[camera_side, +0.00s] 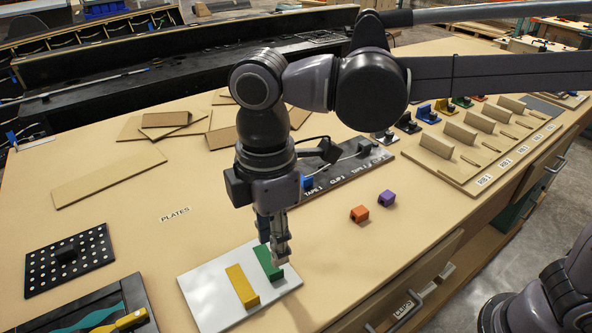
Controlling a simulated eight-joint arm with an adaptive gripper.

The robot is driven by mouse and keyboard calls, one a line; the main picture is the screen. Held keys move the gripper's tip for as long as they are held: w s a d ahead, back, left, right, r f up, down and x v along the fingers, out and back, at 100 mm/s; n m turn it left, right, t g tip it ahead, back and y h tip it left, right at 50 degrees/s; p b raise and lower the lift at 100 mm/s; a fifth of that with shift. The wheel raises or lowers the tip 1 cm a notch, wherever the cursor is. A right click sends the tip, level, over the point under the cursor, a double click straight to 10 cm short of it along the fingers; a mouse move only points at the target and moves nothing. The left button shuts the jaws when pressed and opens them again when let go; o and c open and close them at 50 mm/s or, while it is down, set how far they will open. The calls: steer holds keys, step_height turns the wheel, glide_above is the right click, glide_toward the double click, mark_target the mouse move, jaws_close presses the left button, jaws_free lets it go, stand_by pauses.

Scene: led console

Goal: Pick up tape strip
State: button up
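I cannot tell for sure which thing is the tape strip. A green bar (266,262) and a yellow bar (242,287) lie on a white plate (208,306) at the front. My gripper (280,262) points down at the right end of the plate, close beside the green bar and partly in front of it. I cannot see whether its fingers touch the bar or how far apart they are. A dark tray (110,291) at the lower left holds teal strips (88,318) and a yellow piece (130,320); the frame edge cuts it off.
An orange block (359,214) and a purple block (386,198) stand right of my gripper. A dark console strip (345,169) lies behind it. A black perforated board (68,261) is at left, with brown plates (107,176) behind. Fixtures fill the right. The table's front edge is near.

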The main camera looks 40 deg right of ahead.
mark_target(274, 272)
steer(key=shift+w+f, duration=0.2)
steer(key=shift+f, duration=3.7)
jaws_close()
